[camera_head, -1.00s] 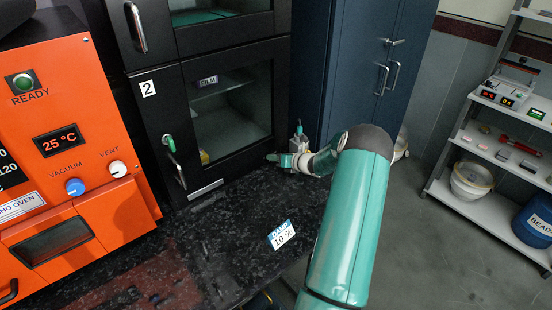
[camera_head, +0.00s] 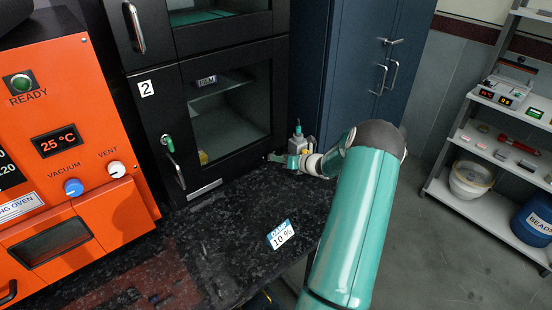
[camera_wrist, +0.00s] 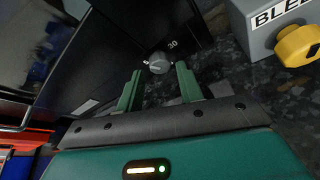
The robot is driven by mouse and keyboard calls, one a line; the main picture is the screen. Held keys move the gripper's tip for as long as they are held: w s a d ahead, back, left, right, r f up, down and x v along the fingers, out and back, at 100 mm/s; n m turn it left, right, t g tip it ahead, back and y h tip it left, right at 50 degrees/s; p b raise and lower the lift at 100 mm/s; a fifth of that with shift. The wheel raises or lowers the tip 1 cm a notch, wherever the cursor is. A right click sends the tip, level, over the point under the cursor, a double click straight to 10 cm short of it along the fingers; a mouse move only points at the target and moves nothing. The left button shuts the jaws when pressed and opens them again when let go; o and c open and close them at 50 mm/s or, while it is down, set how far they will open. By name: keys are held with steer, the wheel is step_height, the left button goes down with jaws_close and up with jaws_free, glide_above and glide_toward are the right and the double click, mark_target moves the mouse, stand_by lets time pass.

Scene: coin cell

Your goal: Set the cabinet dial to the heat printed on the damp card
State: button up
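The damp card (camera_head: 281,235) lies on the dark speckled bench in the head view, with "10 %" printed on it. The cabinet dial (camera_wrist: 158,63) is a small round grey knob on the dark cabinet front in the wrist view. A "30" mark shows at its upper right; other marks are too small or hidden to read. My gripper (camera_wrist: 158,86) is open, its two green fingers apart, pointing at the dial, which shows between and just beyond the fingertips. In the head view my gripper (camera_head: 277,160) is low by the cabinet's right front corner, and the dial cannot be made out.
A grey box (camera_wrist: 268,28) with a yellow knob (camera_wrist: 298,45) and a "BLEED" label stands close on the right. The black cabinet (camera_head: 160,135) has a glass door marked 2. An orange oven (camera_head: 75,140) is at left. The bench around the card is clear.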

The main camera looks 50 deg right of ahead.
steer(key=shift+v, duration=1.9)
steer(key=w+a+r+n+g+y, duration=0.1)
steer(key=a+r+n+g, duration=0.1)
steer(key=a+r+n, duration=0.7)
steer(key=a+r+n+g+y, duration=0.2)
steer(key=a+n+g, duration=0.15)
steer(key=a, duration=0.85)
steer(key=w+a+r+n+g+y, duration=0.1)
steer(key=a+r+n+g, duration=0.1)
steer(key=a+r+n, duration=0.7)
steer(key=s+a+r+n+g+h, duration=0.25)
steer(key=s+a+n, duration=0.75)
steer(key=a, duration=0.5)
steer(key=s+a+r+n+h, duration=0.1)
steer(key=s+n, duration=0.3)
steer(key=s, duration=0.2)
steer(key=s+a+r+n+t+h, duration=0.1)
steer(key=s+a+r+n, duration=0.1)
steer(key=s+n, duration=0.3)
steer(key=shift+s+a+t, duration=0.25)
steer(key=shift+s+t, duration=0.05)
steer(key=shift+s, duration=0.65)
